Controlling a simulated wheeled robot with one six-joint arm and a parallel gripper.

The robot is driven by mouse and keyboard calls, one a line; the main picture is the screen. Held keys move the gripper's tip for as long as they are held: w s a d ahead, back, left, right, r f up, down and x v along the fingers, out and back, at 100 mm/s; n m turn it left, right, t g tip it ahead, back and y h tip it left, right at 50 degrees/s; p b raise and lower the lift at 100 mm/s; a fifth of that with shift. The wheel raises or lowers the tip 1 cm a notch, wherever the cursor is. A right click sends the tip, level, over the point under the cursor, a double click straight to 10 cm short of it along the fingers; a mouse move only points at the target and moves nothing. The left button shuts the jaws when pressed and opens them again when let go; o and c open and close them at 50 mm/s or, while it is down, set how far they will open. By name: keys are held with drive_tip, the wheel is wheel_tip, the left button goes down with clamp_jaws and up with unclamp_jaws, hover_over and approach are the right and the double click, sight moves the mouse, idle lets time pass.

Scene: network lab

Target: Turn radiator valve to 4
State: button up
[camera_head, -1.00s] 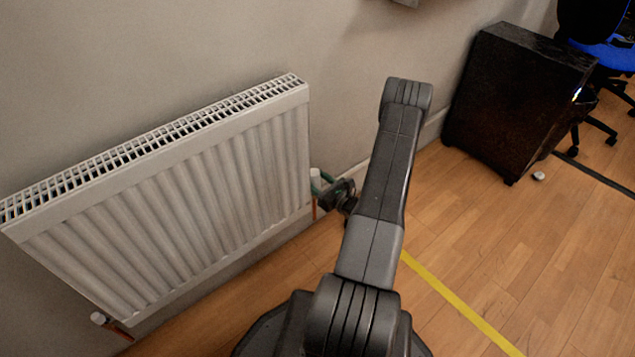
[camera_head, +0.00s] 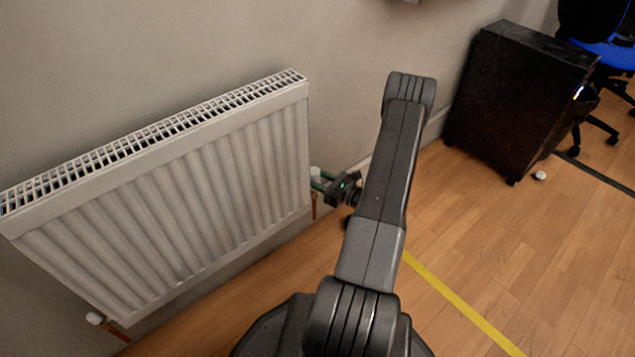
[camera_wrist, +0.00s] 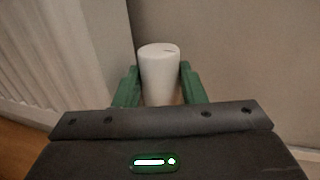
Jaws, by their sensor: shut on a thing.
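The radiator valve (camera_wrist: 159,72) is a white upright cylinder with a dark mark on its top; no number can be read. In the wrist view it stands between the two green fingers of my gripper (camera_wrist: 159,88), which is shut on it. In the head view the valve (camera_head: 315,174) is a small white knob at the radiator's right end, and my gripper (camera_head: 320,180) reaches it from the right. My arm hides part of the floor and wall behind it. The valve's lower part is hidden in the wrist view by my gripper body.
The white radiator (camera_head: 180,195) hangs on the wall left of the valve. A black cabinet (camera_head: 520,95) and a blue chair (camera_head: 605,50) stand at the right. A yellow floor line (camera_head: 460,305) crosses the wooden floor, which is clear between arm and cabinet.

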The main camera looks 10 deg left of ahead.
drive_tip(key=n+g+b, duration=0.1)
drive_tip(key=g, duration=0.1)
drive_tip(key=n+g+y+b, duration=0.1)
drive_tip(key=n+g, duration=0.2)
drive_tip(key=g, duration=0.2)
drive_tip(key=shift+w+f+n+b, duration=0.2)
drive_tip(key=shift+w+n+b, duration=0.1)
drive_tip(key=shift+w+b, duration=0.1)
drive_tip(key=shift+w+r+n+g+h+b, duration=0.15)
drive_tip(key=shift+n+g+b, duration=0.15)
drive_tip(key=shift+n+g, duration=0.9)
drive_tip(key=shift+n+g+h+b, duration=0.2)
drive_tip(key=shift+n+g, duration=0.4)
drive_tip(key=shift+g, duration=1.5)
drive_tip(key=o, duration=0.7)
